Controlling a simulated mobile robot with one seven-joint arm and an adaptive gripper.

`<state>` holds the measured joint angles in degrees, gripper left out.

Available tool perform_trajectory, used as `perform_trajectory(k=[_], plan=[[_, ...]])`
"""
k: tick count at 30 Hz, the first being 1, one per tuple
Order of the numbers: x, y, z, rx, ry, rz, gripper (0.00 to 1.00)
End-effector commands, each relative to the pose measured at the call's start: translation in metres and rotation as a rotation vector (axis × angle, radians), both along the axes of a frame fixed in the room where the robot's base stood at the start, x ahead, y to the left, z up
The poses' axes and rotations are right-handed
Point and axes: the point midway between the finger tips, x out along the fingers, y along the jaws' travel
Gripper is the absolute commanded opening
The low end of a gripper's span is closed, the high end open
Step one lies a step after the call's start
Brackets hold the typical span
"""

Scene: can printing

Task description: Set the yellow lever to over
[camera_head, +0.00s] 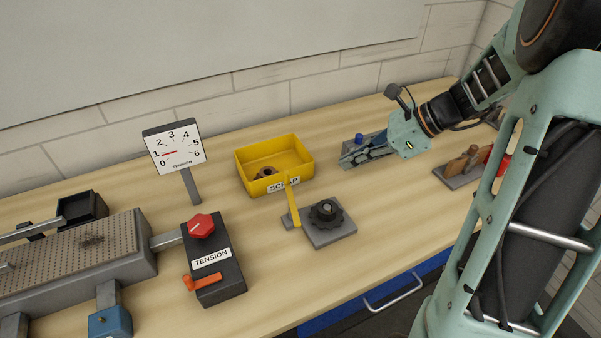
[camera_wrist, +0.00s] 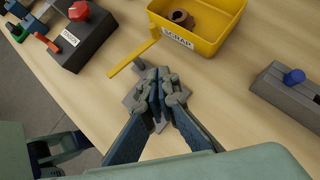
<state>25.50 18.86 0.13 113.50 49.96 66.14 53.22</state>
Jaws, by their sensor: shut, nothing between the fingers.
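The yellow lever (camera_head: 293,203) stands up at a slight tilt on the left side of a grey base plate (camera_head: 331,236) with a black star knob (camera_head: 326,211). In the wrist view the lever (camera_wrist: 133,58) runs from near the yellow bin down to the lower left. My gripper (camera_head: 352,159) is shut and empty, raised over the bench to the right of and behind the lever. In the wrist view its closed fingers (camera_wrist: 160,78) hide most of the knob and plate. The fingers are apart from the lever in the head view.
A yellow scrap bin (camera_head: 273,158) with a brown ring inside stands behind the lever. The tension box (camera_head: 214,267) with red knob and orange lever is to the left. A grey block with a blue knob (camera_wrist: 293,76) is right of the bin. Bench in front is clear.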

Motion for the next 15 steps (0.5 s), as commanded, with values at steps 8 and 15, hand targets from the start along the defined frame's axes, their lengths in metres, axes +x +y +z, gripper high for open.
perform_trajectory(k=[8,15], plan=[[0.002,0.01,-0.01,0.001,0.003,0.003,0.0],[0.011,0.042,-0.043,0.003,0.005,0.006,0.0]])
